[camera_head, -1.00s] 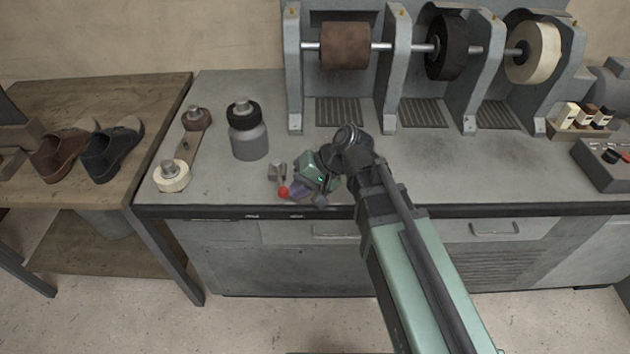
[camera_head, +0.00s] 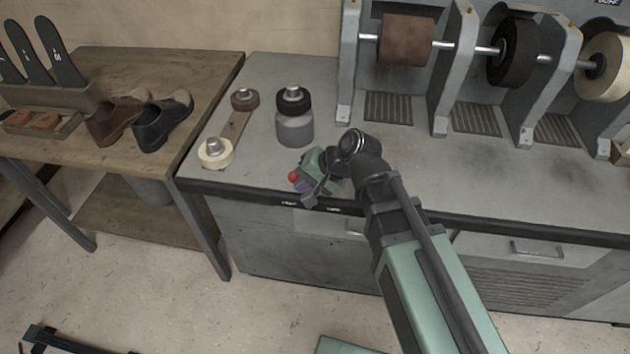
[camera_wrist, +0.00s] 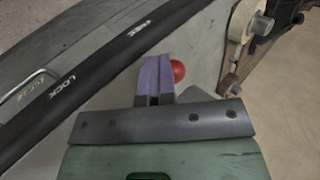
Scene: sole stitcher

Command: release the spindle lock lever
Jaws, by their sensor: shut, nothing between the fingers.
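The lock lever's red knob (camera_head: 294,177) shows at the bench front, behind the left one of two small labels on the front edge. The lever's arm and pivot are mostly hidden by my gripper (camera_head: 303,187). In the wrist view the labels read LOCK (camera_wrist: 62,88) and FREE (camera_wrist: 138,28), with FREE at the end towards the cream roll. There, my purple fingers (camera_wrist: 155,78) are shut together with nothing between them. The red knob (camera_wrist: 178,72) is right beside them and partly covered by them. I cannot tell whether they touch.
A grey bottle with a black cap (camera_head: 295,125) stands behind my gripper. A cream roll (camera_head: 215,153) and a brown roll (camera_head: 244,99) sit on a bar to the left. Grinding wheels (camera_head: 405,40) stand at the back right. Shoes (camera_head: 162,122) are on the wooden table.

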